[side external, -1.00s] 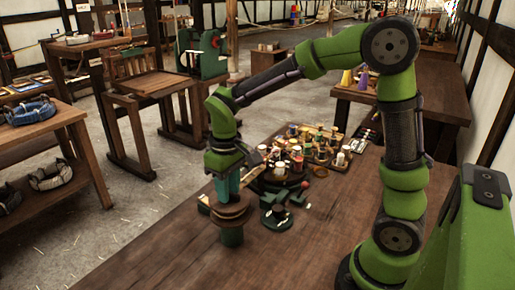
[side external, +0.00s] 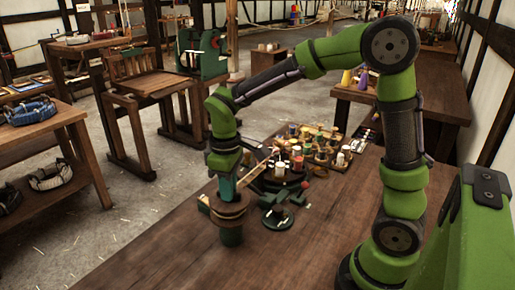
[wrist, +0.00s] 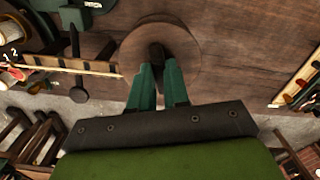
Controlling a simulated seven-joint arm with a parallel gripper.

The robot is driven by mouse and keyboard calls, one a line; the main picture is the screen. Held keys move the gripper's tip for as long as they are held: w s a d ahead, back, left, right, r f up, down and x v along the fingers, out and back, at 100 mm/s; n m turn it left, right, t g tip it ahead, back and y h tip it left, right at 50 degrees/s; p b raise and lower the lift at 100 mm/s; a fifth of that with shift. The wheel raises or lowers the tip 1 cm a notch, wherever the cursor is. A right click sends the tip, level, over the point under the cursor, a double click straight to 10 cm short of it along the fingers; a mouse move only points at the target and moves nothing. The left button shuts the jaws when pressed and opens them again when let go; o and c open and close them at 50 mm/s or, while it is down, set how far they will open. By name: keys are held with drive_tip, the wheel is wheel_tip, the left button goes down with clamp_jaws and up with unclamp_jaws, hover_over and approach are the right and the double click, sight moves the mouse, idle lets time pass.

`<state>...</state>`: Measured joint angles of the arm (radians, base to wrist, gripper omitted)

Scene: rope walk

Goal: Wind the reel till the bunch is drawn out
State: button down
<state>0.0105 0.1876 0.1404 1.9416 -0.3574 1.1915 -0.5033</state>
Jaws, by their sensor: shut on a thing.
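The reel (side external: 230,212) is a round wooden spool on a green base, upright near the left edge of the wooden bench. In the wrist view its top is a brown disc (wrist: 185,45) with a dark grip piece at the middle. My gripper (side external: 226,193) points down onto the reel. In the wrist view its green fingers (wrist: 158,72) are shut on the dark piece. A small dark green stand (side external: 279,215) sits just right of the reel. I cannot make out the bunch clearly. Any strand between stand and reel is too fine to tell.
Several bobbins and small pots (side external: 310,150) crowd the bench behind. The front of the bench (side external: 300,260) is clear.

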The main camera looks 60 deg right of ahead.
drive_tip(key=n, duration=0.6)
drive_tip(key=shift+r+n, duration=0.1)
drive_tip(key=shift+n, duration=0.2)
idle(0.5)
drive_tip(key=c, duration=1.1)
unclamp_jaws()
wheel_tip(320, 180, up, 17)
